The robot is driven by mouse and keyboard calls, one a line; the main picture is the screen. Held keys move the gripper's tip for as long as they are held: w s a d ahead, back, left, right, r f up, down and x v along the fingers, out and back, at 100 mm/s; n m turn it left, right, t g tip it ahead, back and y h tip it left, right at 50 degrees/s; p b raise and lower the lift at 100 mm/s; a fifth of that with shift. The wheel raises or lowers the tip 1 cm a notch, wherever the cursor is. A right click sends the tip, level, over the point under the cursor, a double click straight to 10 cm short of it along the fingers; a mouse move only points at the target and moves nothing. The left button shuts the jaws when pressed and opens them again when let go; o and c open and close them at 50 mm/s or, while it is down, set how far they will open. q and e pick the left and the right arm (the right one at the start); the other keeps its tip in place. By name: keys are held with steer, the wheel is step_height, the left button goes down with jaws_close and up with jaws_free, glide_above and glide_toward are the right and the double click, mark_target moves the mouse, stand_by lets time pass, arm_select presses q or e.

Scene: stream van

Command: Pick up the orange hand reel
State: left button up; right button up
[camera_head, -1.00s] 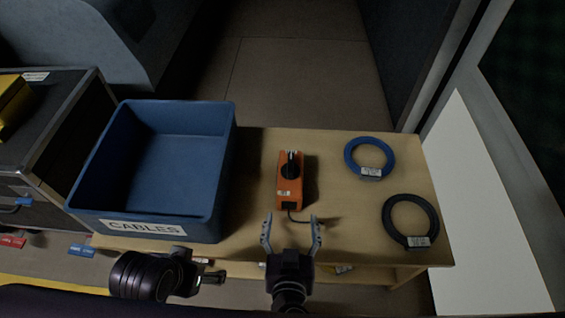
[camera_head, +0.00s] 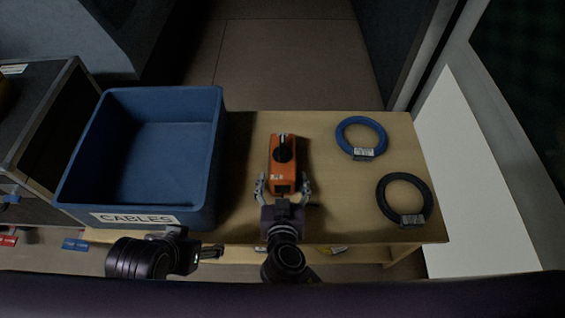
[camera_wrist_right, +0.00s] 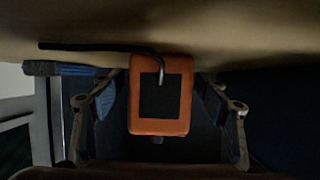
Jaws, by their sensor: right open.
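The orange hand reel (camera_head: 283,165) lies on the wooden table, with a black round part and crank on top. My right gripper (camera_head: 283,186) is open at the reel's near end, one finger on each side of it. In the right wrist view the reel's end (camera_wrist_right: 160,95) shows as an orange frame around a black square, between the two spread fingers (camera_wrist_right: 160,108). A gap shows on each side, so the fingers look apart from it. My left gripper (camera_head: 211,253) is at the lower left, in front of the blue bin; its fingers are too unclear to read.
A blue bin (camera_head: 207,215) labelled CABLES stands left of the reel. A blue cable coil (camera_head: 343,134) and a black cable coil (camera_head: 382,196) lie to the right on the wooden table (camera_head: 330,215). A dark case (camera_head: 50,120) stands at far left.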

steer(key=shift+c, duration=0.2)
steer(key=c, duration=1.3)
steer(key=shift+r, duration=0.1)
steer(key=shift+c, duration=0.2)
